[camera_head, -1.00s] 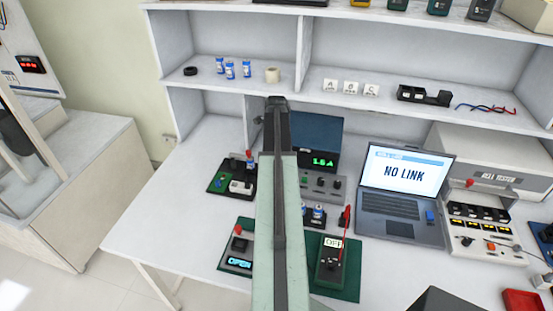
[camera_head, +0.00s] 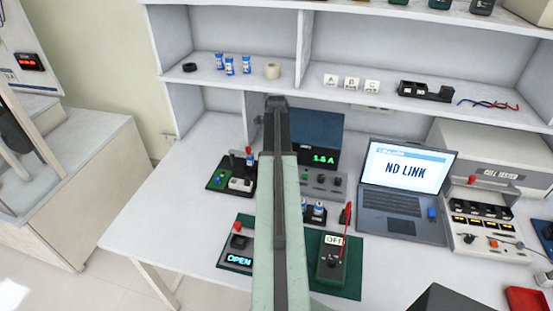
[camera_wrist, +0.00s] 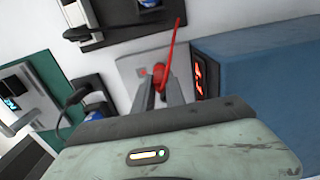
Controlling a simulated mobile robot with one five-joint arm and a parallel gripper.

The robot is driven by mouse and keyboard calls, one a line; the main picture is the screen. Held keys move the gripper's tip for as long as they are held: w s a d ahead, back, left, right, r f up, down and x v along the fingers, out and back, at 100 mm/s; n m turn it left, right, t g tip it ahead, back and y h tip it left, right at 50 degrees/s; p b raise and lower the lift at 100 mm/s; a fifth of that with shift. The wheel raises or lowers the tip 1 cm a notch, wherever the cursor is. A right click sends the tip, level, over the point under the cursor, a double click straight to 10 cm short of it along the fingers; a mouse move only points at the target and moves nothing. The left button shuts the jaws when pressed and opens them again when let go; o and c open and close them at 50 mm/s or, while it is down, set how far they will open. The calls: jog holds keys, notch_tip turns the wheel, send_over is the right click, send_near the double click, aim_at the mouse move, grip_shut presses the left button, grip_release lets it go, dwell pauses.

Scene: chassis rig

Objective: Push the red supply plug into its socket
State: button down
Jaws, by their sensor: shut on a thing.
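In the wrist view my gripper (camera_wrist: 160,88) is shut on the red plug (camera_wrist: 158,74), whose thin red lead (camera_wrist: 174,38) rises away from it. The plug is over or against a light grey panel (camera_wrist: 129,66). A small reddish mark on the panel shows just left of the plug. I cannot tell whether the plug's tip is in a socket. The blue supply box (camera_wrist: 262,82) with red digits stands to the right of the plug. In the head view the dark blue supply (camera_head: 318,128) shows green digits, and my arm hides the gripper and plug.
A green mat (camera_head: 350,284) bears a meter (camera_head: 330,268) with a red lead. A switch box (camera_head: 238,250) reading OPEN stands to its left. The laptop (camera_head: 405,190) reads NO LINK. A cell tester (camera_head: 482,160) is at right. The bench's left end is clear.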

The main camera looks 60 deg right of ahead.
jog(key=shift+f+b, duration=0.4)
jog(key=shift+f, duration=0.1)
jog(key=c, duration=1.3)
grip_release()
notch_tip(320, 180, up, 8)
jog(key=p, duration=0.8)
jog(key=shift+r, duration=0.1)
